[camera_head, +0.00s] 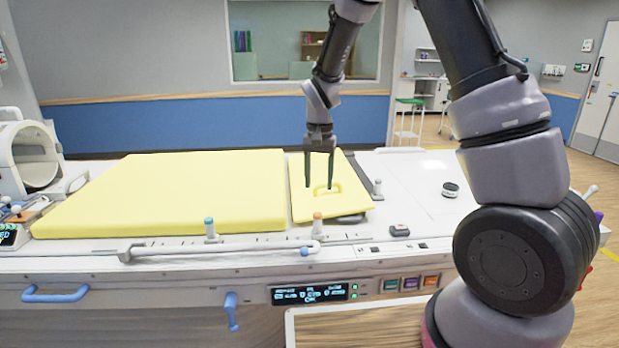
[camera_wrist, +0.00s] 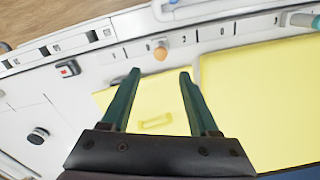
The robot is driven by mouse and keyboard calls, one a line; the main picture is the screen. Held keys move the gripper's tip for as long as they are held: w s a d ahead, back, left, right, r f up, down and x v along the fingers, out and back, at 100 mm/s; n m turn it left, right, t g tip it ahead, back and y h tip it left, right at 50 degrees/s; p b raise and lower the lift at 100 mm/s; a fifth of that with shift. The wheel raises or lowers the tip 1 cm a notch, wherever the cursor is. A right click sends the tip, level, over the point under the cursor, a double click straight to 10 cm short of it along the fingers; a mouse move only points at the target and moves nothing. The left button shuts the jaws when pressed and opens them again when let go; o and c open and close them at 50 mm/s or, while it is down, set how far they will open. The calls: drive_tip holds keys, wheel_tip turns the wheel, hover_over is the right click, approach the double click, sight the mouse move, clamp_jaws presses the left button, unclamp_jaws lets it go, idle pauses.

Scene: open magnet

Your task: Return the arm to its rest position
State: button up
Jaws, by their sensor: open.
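My gripper (camera_head: 320,186) is open and points down over the small yellow pad (camera_head: 348,203) on the white table (camera_head: 420,170). In the head view its two fingers stand on either side of or just above the pad's raised yellow handle (camera_head: 328,190). In the wrist view, the open fingers (camera_wrist: 158,80) show with nothing between them, and the handle (camera_wrist: 156,122) lies below on the pad. I cannot tell exactly how far the fingertips are above the pad.
A large yellow pad (camera_head: 180,190) lies left of the small one. A white rail (camera_head: 220,249) and pegs (camera_head: 317,223) line the front edge. A small dark round object (camera_head: 450,189) and a grey block (camera_head: 399,230) are to the right. A ring-shaped device (camera_head: 25,155) stands far left.

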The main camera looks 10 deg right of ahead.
drive_tip(key=s+d+r+t+y, duration=0.15)
drive_tip(key=s+d+r, duration=0.25)
drive_tip(key=r, duration=0.5)
drive_tip(key=s+d+r+t+y, duration=0.15)
drive_tip(key=s+d+r, duration=0.3)
drive_tip(key=r, duration=0.45)
drive_tip(key=s+d+r+t, duration=0.2)
drive_tip(key=s+d+r, duration=0.1)
drive_tip(key=s, duration=0.4)
drive_tip(key=s+d+r+t+h, duration=0.1)
drive_tip(key=s+d+r+t, duration=0.1)
drive_tip(key=s, duration=0.4)
wheel_tip(320, 180, up, 3)
drive_tip(key=shift+s+d+f+m, duration=0.2)
drive_tip(key=shift+s+d+m, duration=0.15)
drive_tip(key=shift+d, duration=0.2)
